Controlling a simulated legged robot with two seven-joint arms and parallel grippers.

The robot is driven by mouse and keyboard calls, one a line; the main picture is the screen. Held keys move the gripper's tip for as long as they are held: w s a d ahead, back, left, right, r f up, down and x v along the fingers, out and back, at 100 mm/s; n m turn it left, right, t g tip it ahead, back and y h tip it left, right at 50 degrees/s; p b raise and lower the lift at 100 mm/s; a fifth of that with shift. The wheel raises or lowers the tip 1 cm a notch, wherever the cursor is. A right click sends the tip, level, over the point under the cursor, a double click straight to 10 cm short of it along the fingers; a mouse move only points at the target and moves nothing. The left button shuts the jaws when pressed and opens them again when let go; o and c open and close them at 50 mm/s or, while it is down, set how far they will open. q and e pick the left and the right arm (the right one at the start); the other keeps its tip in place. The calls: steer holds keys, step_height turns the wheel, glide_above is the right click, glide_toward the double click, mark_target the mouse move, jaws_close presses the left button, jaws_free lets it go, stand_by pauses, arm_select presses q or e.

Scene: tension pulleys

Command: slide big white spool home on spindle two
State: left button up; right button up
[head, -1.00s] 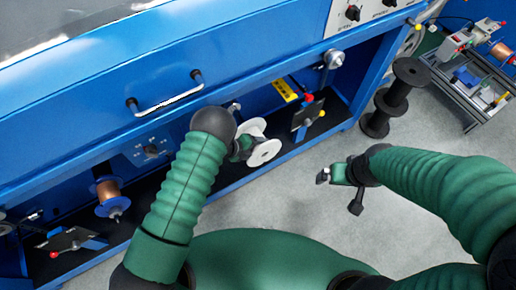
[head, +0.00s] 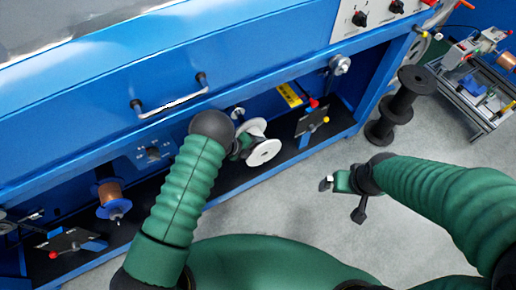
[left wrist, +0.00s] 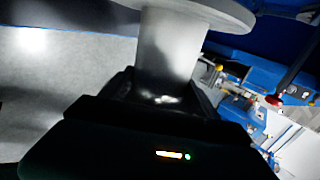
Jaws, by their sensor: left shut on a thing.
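The big white spool (head: 263,152) is in the open lower bay of the blue machine, its round flange facing out. My left gripper (head: 243,146) is at the spool, partly hidden by my forearm. In the left wrist view its dark jaws (left wrist: 160,88) are shut around the pale barrel of the spool (left wrist: 172,45), below a wide flange. A small metal part (head: 237,113) shows just behind the spool; I cannot tell if it is spindle two or if the spool is on a spindle. My right gripper (head: 331,183) is over the floor, apart from everything; its jaw opening is unclear.
A copper-wound spool (head: 110,192) hangs in the bay at left. Black spools (head: 396,108) stand stacked on the floor at right, near a bench machine (head: 478,75). The grey floor in front is clear.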

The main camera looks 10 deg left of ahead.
arm_select(q)
steer(key=shift+w, duration=0.15)
stand_by(0.4)
steer(key=shift+w+a+b, duration=0.5)
steer(key=shift+w+a, duration=0.3)
steer(key=shift+w, duration=0.25)
steer(key=shift+r, duration=0.1)
steer(key=shift+a, duration=0.1)
stand_by(0.4)
